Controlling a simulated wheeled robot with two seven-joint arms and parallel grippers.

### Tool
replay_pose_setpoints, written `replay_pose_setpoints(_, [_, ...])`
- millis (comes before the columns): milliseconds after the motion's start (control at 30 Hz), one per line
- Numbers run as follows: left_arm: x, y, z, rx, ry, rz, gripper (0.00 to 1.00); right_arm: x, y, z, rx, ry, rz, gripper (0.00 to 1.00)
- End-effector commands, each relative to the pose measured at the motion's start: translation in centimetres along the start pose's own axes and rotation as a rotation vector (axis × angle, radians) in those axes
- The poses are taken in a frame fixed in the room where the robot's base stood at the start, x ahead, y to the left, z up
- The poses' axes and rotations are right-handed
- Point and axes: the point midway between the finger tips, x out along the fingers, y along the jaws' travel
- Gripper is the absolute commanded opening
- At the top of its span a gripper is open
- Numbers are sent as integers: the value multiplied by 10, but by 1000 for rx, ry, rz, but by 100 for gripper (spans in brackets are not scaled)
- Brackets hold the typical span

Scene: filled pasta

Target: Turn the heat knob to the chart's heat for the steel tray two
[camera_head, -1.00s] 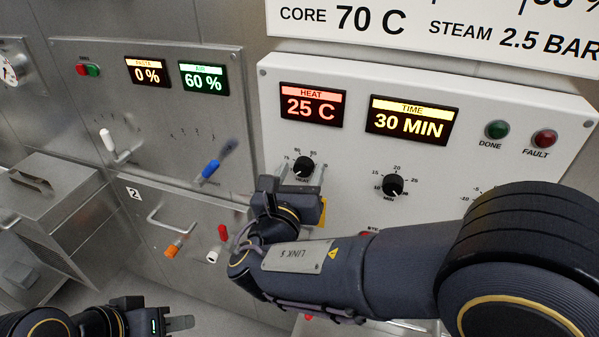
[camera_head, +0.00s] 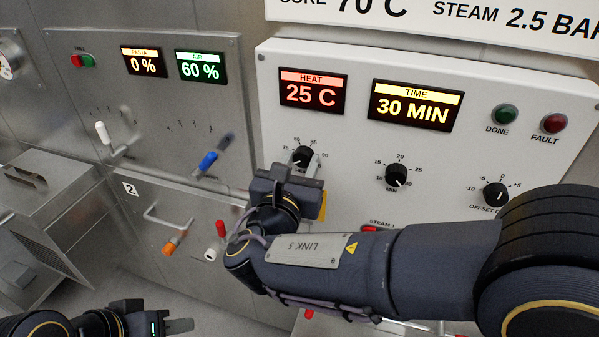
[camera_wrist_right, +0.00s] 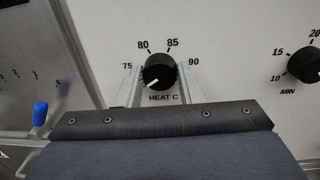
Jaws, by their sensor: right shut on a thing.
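The black heat knob (camera_head: 303,156) sits on the white panel, under the red HEAT display (camera_head: 312,92), which reads 25 C. In the right wrist view the heat knob (camera_wrist_right: 159,72) has its white pointer line toward the lower left, below the 75 mark; the scale reads 75, 80, 85, 90. My right gripper (camera_head: 304,165) is at this knob, a finger on each side (camera_wrist_right: 160,82), shut on it. A white chart board (camera_head: 440,14) is cut off at the top; it shows "70 C" and "STEAM 2.5 BAR". My left gripper (camera_head: 180,326) is low at left, away from the panels; its jaw opening is unclear.
The time knob (camera_head: 397,175) and offset knob (camera_head: 495,194) are to the right on the same panel. A steel panel at left has a white lever (camera_head: 102,132) and a blue lever (camera_head: 208,161). Below is a drawer front marked 2 (camera_head: 131,189) with a handle.

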Motion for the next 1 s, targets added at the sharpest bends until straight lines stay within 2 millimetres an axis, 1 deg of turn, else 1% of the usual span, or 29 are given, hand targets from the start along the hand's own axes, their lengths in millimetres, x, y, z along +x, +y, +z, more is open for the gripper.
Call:
replay_pose_setpoints(33, [12,-5,6,0,0,0,36,0,0,-6,45,-4,-1,10])
replay_pose_setpoints(1000, [131,-60,66,0,0,0,36,0,-2,-10,963,-48,-9,10])
